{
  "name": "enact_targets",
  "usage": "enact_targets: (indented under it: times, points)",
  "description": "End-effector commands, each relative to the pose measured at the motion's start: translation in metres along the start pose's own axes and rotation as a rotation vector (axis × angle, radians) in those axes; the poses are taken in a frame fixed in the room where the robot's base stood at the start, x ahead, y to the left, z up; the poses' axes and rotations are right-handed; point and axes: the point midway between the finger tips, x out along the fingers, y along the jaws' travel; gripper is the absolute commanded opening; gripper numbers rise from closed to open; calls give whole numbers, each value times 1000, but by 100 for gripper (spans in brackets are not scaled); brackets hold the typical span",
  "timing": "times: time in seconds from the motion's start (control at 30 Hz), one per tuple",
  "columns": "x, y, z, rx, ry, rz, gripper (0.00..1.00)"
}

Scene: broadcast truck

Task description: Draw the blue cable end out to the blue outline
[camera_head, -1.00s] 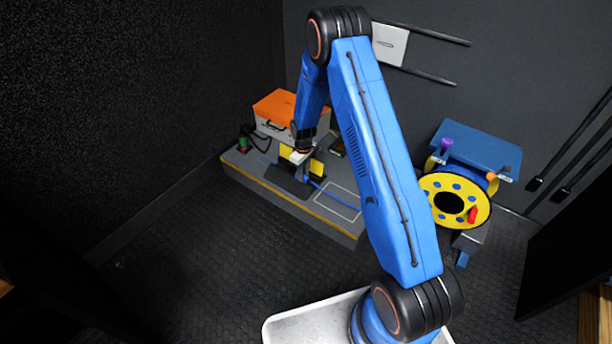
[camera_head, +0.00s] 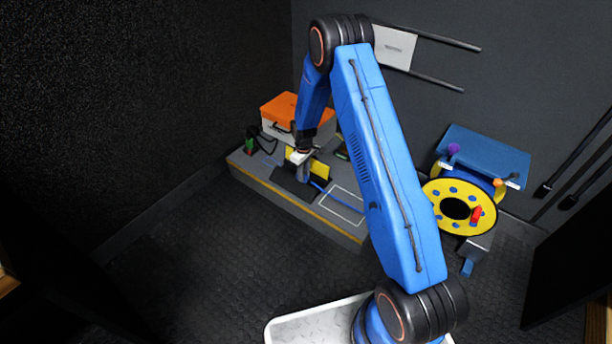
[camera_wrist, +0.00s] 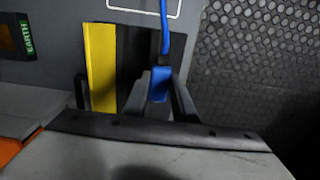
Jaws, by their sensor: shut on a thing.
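In the wrist view the blue cable end (camera_wrist: 160,84) sits between the fingers of my gripper (camera_wrist: 161,93), which is shut on it. The blue cable runs from it toward the top of that view, and in the head view the blue cable (camera_head: 338,200) lies along the grey bench toward the right. My gripper (camera_head: 303,166) is low over the bench, beside a yellow block. An outline (camera_head: 346,192) on the bench looks pale, not clearly blue. The cable reaches into it. Part of the outline also shows in the wrist view (camera_wrist: 143,10). My gripper hides the cable end in the head view.
A yellow block (camera_wrist: 101,66) stands close beside my gripper. A grey case with an orange lid (camera_head: 292,106) is behind it. A green-labelled "EARTH" item (camera_wrist: 27,38) lies nearby. A yellow cable reel (camera_head: 437,188) stands at the right. The bench has a yellow front edge.

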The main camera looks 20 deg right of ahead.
Motion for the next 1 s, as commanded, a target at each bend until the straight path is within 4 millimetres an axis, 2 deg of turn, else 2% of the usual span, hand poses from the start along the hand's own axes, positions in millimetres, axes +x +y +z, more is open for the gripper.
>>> enact_targets:
  times: [1.0]
  points:
    - [0,0,-49,0,0,0,0]
